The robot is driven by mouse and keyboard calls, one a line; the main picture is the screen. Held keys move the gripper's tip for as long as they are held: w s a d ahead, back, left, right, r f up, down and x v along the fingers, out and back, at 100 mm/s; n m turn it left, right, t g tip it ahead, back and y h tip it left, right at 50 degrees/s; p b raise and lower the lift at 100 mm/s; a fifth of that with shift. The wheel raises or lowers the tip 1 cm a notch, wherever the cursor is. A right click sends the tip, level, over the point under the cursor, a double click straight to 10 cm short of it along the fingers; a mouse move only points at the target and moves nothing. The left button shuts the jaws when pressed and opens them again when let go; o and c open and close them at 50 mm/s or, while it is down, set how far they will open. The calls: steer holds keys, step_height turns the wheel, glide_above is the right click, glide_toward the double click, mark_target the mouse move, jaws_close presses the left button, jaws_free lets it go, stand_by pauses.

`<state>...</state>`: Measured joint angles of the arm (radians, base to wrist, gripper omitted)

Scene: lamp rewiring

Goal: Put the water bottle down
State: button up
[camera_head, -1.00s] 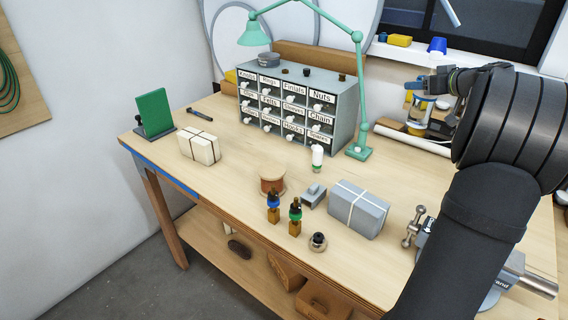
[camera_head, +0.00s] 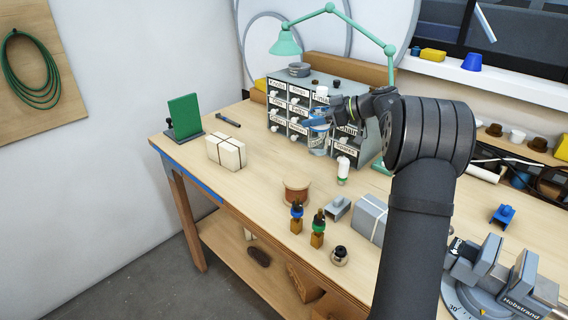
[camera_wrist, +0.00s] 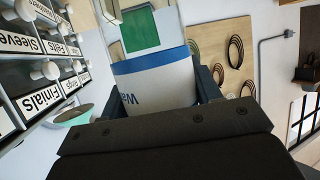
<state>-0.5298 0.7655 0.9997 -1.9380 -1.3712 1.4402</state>
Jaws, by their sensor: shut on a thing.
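The water bottle (camera_head: 319,138) is clear, with a white cap and a blue and white label. My gripper (camera_head: 325,116) is shut on it and holds it roughly upright in front of the drawer cabinet (camera_head: 366,146). In the wrist view, the bottle's label (camera_wrist: 155,82), with the letters "Wa", fills the space between the fingers. The bottle's base seems to be above the workbench (camera_head: 255,176), but I cannot tell the exact gap.
A tied cream block (camera_head: 226,152) and a green board (camera_head: 184,116) are to the left. A grey block (camera_head: 370,215) and a vise (camera_head: 490,265) are to the right. Bare bench lies between cream block and spool.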

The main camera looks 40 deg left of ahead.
mark_target(314, 134)
steer(key=s+a+f, duration=0.4)
steer(key=a+f, duration=0.6)
steer(key=shift+a+f, duration=0.15)
steer(key=shift+f, duration=0.1)
steer(key=shift+f, duration=0.1)
steer(key=o, duration=1.3)
steer(key=shift+f, duration=0.15)
steer(key=v, duration=1.2)
